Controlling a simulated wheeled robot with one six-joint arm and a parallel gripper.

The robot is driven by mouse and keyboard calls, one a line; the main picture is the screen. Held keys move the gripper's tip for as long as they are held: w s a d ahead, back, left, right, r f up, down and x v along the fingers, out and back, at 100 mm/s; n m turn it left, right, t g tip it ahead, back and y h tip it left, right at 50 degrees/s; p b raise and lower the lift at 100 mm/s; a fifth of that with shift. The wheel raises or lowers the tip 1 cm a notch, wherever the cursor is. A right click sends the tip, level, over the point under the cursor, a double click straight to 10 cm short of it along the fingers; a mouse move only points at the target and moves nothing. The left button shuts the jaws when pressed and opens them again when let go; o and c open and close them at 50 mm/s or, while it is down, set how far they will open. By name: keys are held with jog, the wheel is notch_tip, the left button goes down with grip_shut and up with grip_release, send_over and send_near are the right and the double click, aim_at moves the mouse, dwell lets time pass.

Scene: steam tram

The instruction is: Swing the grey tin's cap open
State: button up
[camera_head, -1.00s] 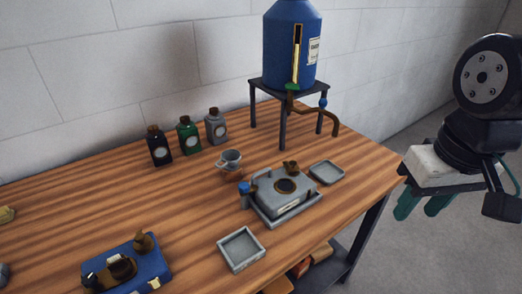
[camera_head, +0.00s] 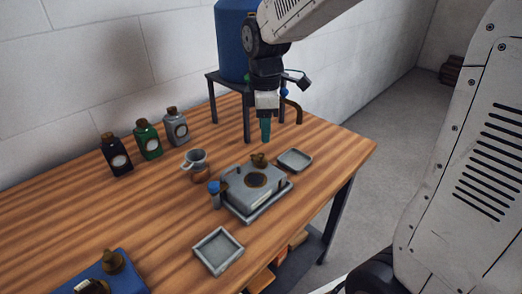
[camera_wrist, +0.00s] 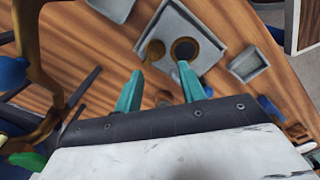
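The grey tin (camera_head: 176,128) stands upright at the back of the wooden table, rightmost in a row of three, with its brown cap (camera_head: 170,110) on top. I cannot make out the cap's hinge. My gripper (camera_head: 266,131) points down in front of the tank stand, well to the right of the tin and apart from it. In the wrist view my gripper (camera_wrist: 160,88) shows two spread green fingers with nothing between them. I cannot pick out the grey tin in the wrist view.
A green tin (camera_head: 148,142) and a black tin (camera_head: 117,158) stand left of the grey one. A mug (camera_head: 195,160), a grey metal box (camera_head: 237,187) and two small trays (camera_head: 218,251) (camera_head: 295,160) occupy the table. A blue tank (camera_head: 231,45) stands behind my arm.

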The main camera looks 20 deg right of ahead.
aim_at(261, 154)
jog(key=shift+w+a+f+n, duration=0.15)
jog(key=shift+w+f+n, duration=0.35)
jog(key=shift+w+f, duration=0.25)
notch_tip(261, 154, down, 7)
jog(key=shift+f, duration=0.15)
grip_shut()
